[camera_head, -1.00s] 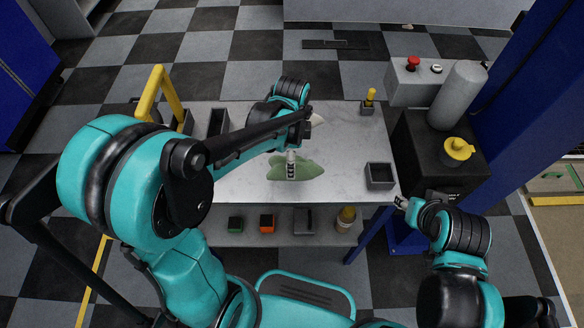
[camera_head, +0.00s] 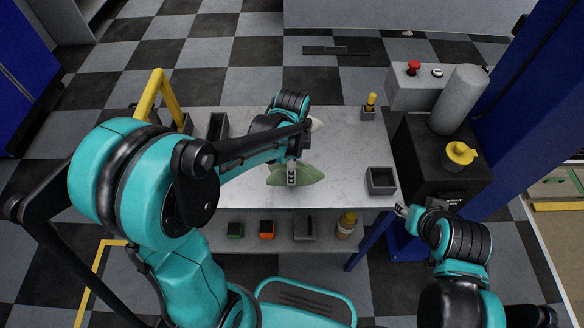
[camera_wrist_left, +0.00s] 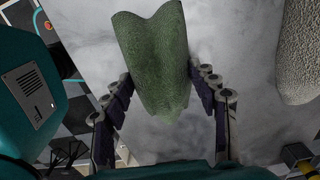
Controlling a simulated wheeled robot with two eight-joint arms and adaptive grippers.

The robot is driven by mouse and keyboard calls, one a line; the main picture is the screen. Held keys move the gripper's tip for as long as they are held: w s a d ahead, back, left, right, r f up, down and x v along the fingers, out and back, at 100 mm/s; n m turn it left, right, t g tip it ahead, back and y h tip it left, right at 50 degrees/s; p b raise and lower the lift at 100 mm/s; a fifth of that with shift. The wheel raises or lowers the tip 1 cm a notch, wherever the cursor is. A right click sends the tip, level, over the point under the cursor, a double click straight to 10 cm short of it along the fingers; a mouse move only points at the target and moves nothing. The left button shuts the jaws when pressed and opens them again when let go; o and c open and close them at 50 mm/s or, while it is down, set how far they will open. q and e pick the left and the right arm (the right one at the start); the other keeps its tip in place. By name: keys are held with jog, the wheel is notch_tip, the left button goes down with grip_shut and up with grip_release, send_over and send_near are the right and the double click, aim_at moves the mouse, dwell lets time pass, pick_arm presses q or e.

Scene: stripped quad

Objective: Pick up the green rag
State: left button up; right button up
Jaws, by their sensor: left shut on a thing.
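The green rag (camera_head: 308,175) is at the middle of the grey-white worktop, near its front edge. It also shows in the left wrist view (camera_wrist_left: 158,55), bunched into folds. My left gripper (camera_head: 291,176) reaches down onto the rag. In the left wrist view its two dark fingers (camera_wrist_left: 160,95) are on either side of the rag, shut on its folds. I cannot tell whether the rag is clear of the worktop. My right gripper (camera_head: 401,211) is off the right front corner of the worktop, too small to tell its opening.
The worktop (camera_head: 345,150) has a dark square tray (camera_head: 380,180) at right and a yellow-handled tool in a holder (camera_head: 369,107) at the back right. A pale rough thing (camera_wrist_left: 298,55) lies beside the rag. A lower shelf (camera_head: 290,243) holds several small items.

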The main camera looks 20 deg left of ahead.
pick_arm(q)
notch_tip(320, 180, up, 5)
jog(key=shift+f+p, duration=0.1)
jog(key=shift+p, duration=1.1)
jog(key=d+r+p, duration=0.3)
jog(key=d+r, duration=0.3)
jog(key=d, duration=0.5)
jog(key=shift+d, duration=0.35)
